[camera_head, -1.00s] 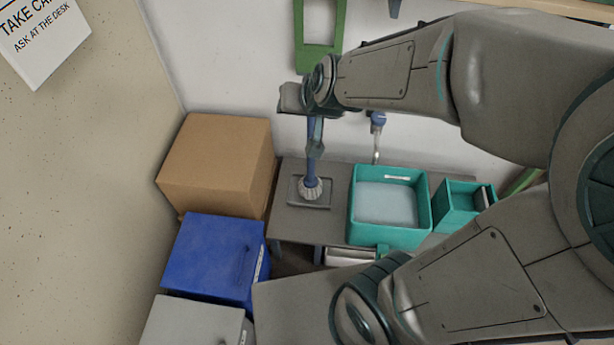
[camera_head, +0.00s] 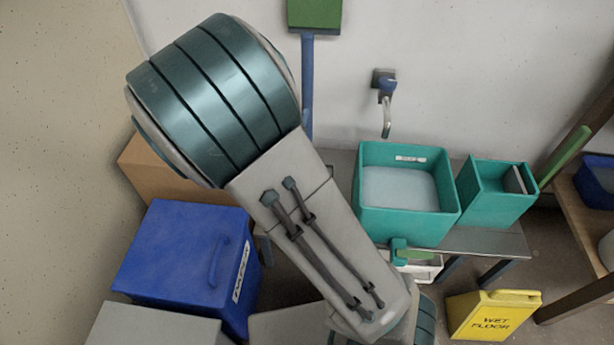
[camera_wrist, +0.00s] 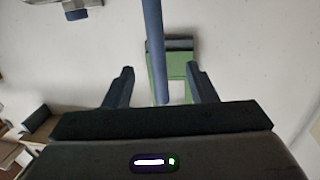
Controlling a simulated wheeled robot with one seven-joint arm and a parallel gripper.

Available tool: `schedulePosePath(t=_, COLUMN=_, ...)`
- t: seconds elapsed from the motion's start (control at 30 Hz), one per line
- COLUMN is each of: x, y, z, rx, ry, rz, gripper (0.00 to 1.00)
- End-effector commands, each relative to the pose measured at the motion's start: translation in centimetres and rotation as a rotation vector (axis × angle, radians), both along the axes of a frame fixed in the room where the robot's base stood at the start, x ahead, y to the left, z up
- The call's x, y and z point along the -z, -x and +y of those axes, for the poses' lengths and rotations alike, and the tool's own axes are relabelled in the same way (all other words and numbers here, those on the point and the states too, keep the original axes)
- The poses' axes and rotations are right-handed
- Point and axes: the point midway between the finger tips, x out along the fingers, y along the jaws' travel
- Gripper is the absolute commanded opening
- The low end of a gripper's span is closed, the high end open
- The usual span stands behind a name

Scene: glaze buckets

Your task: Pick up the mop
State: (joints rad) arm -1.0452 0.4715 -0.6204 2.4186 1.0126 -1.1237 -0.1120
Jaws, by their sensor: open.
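The mop's blue handle (camera_head: 307,90) stands upright against the wall side in the head view, left of the tap. My arm hides its lower part and the mop head. In the wrist view the blue handle (camera_wrist: 154,45) comes down from the top edge, and its end lies in the gap between the two fingers. My gripper (camera_wrist: 161,76) is open, one finger on each side of the handle. I see no finger touching it, and I cannot tell the depth between them. The head view does not show my gripper.
A teal basin (camera_head: 367,220) and a smaller teal bucket (camera_head: 492,208) stand on a grey bench. A tap (camera_head: 386,95) and a green panel (camera_head: 315,12) are on the wall. A blue box (camera_head: 180,260), a cardboard box (camera_head: 150,175) and a yellow sign (camera_head: 490,315) stand around.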

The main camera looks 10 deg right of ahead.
Motion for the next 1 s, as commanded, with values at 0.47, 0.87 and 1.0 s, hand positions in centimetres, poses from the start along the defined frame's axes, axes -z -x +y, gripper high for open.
schedulePosePath(t=0.47, x=0.4, y=-5.8, z=-3.1, rx=0.016, ry=0.033, rz=-0.037, gripper=0.52)
schedulePosePath(t=0.87, x=0.5, y=-9.2, z=-5.1, rx=0.015, ry=0.032, rz=-0.036, gripper=0.52)
schedulePosePath(t=1.0, x=0.4, y=-11.0, z=-6.2, rx=0.014, ry=0.033, rz=-0.034, gripper=0.52)
